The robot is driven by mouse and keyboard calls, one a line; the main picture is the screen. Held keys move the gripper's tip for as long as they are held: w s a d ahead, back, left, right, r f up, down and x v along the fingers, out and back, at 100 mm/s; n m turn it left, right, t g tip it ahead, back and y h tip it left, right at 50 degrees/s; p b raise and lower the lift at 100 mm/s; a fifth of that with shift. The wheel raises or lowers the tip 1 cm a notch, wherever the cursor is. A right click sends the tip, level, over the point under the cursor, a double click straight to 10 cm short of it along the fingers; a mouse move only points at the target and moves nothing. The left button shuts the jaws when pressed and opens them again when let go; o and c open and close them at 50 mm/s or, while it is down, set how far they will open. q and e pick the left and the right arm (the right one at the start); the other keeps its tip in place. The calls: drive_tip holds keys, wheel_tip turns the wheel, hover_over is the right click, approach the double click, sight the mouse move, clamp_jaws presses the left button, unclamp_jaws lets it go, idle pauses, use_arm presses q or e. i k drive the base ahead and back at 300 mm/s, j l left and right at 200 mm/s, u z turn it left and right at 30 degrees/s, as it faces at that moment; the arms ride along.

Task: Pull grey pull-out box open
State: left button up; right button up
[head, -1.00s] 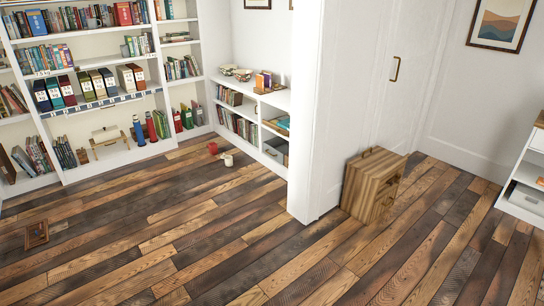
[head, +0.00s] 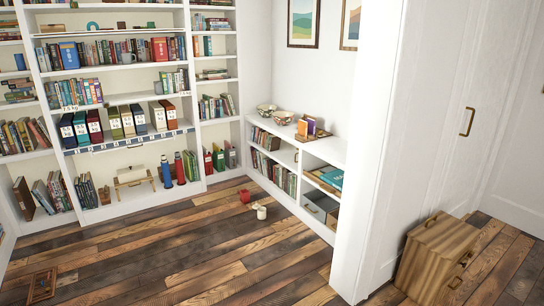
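A grey pull-out box (head: 315,212) sits in the lower right compartment of the low white shelf unit (head: 289,207), near the wall's white end. It shows small, and a handle-like detail is on its front. Whether it is shut or partly out is hard to tell. Neither of my grippers is in view.
A red cup (head: 244,196) and a cream mug (head: 261,212) stand on the plank floor in front of the low unit. A wooden drawer chest (head: 437,259) stands at the right by the white door. A framed picture (head: 42,285) lies on the floor at the left. The middle floor is clear.

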sight(318, 203)
drive_tip(key=i+j+u, duration=0.1)
drive_tip(key=i, duration=0.85)
drive_tip(key=i+j+u, duration=0.1)
drive_tip(key=i, duration=0.9)
